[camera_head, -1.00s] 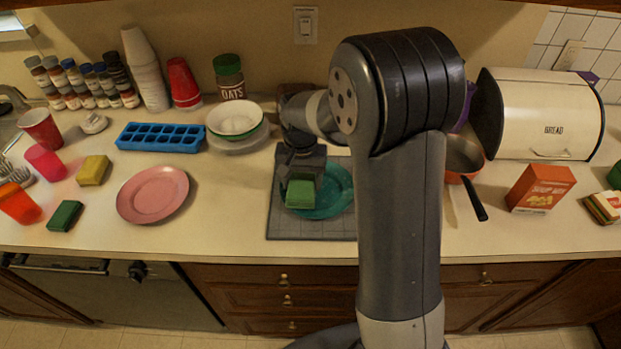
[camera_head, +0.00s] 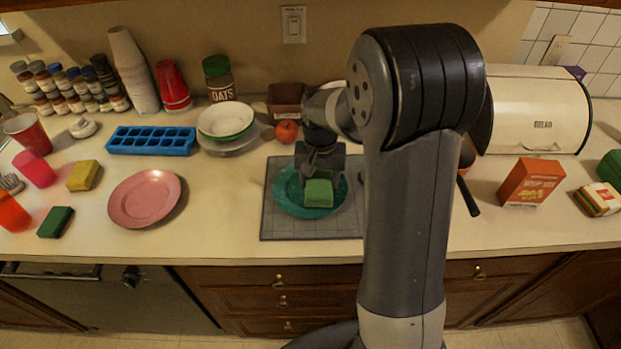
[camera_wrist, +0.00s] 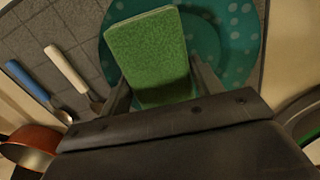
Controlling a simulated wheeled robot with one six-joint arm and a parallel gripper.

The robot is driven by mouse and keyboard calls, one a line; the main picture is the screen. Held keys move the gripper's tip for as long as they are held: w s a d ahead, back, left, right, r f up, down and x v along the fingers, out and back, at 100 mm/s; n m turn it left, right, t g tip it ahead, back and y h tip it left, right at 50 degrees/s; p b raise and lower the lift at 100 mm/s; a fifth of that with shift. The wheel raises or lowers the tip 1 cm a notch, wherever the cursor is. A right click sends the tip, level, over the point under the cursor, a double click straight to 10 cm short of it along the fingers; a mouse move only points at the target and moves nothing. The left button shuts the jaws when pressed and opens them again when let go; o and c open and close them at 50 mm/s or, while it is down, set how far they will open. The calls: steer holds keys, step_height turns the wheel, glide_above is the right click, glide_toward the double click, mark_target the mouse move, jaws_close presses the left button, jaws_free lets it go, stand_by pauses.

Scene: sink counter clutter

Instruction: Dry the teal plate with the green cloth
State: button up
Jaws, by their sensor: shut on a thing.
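The teal plate (camera_head: 288,196) lies on a grey gridded mat (camera_head: 280,229) at the middle of the counter. In the wrist view the teal plate (camera_wrist: 240,35) carries lighter round spots. My gripper (camera_head: 320,174) points down over the plate and is shut on the folded green cloth (camera_head: 319,194). In the wrist view the green cloth (camera_wrist: 148,50) sits as a thick pad between the two fingers of my gripper (camera_wrist: 160,84). The cloth is over the right-middle part of the plate. Whether its underside touches the plate cannot be told.
A pink plate (camera_head: 144,198) and a blue ice tray (camera_head: 152,140) lie left. Stacked bowls (camera_head: 226,121) and an apple (camera_head: 287,131) stand behind the mat. A blue-handled utensil (camera_wrist: 28,80) and a white-handled one (camera_wrist: 66,68) lie beside the plate. An orange box (camera_head: 531,182) stands right.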

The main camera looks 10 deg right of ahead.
steer(key=shift+d, duration=0.55)
steer(key=shift+r+p, duration=2.3)
steer(key=shift+r, duration=0.75)
steer(key=shift+r+p, duration=1.2)
steer(key=shift+r, duration=0.35)
steer(key=shift+f, duration=0.2)
